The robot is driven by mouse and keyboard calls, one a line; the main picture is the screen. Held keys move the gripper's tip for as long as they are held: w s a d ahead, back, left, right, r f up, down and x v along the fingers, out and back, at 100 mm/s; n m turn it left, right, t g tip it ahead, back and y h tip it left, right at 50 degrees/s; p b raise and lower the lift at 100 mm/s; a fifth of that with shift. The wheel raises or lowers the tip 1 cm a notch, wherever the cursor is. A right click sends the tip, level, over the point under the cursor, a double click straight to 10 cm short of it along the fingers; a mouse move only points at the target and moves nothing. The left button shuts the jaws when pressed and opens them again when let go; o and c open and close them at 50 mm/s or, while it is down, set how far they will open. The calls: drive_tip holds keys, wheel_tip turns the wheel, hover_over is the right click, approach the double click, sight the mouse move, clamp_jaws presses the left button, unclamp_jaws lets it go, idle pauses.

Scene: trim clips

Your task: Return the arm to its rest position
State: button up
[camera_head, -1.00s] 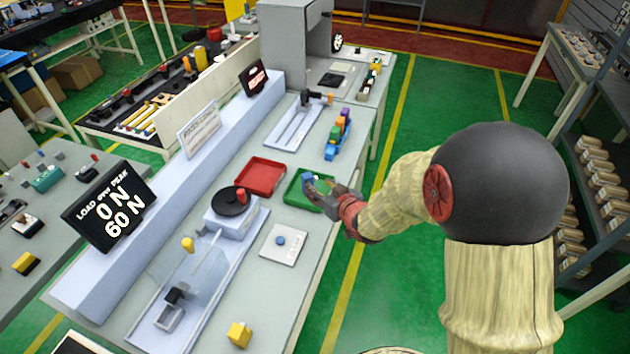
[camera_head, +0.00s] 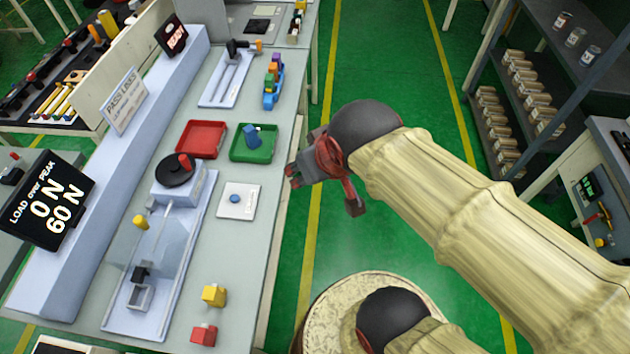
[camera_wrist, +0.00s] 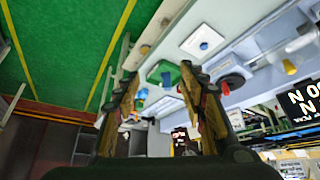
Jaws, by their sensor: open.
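My gripper (camera_head: 322,182) is open and empty in the head view, just off the right edge of the workbench, above the green floor. In the wrist view its two fingers (camera_wrist: 163,98) are spread apart with nothing held between them. A blue clip (camera_head: 251,136) sits in the green tray (camera_head: 237,154) on the bench. The green tray also shows in the wrist view (camera_wrist: 172,66).
The bench (camera_head: 255,202) holds a red tray (camera_head: 203,153), a button plate (camera_head: 238,201), a test rig with a dark disc (camera_head: 173,172), a yellow block (camera_head: 214,295) and a red block (camera_head: 204,334). Shelves (camera_head: 540,85) stand at the right. Green floor lies between.

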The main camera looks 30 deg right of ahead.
drive_tip(key=shift+s+a+r+g, duration=0.1)
drive_tip(key=shift+s+a+g, duration=0.15)
drive_tip(key=shift+s, duration=0.7)
drive_tip(key=shift+s+a+r+g, duration=0.15)
drive_tip(key=shift+s+a, duration=0.1)
drive_tip(key=shift+s, duration=0.7)
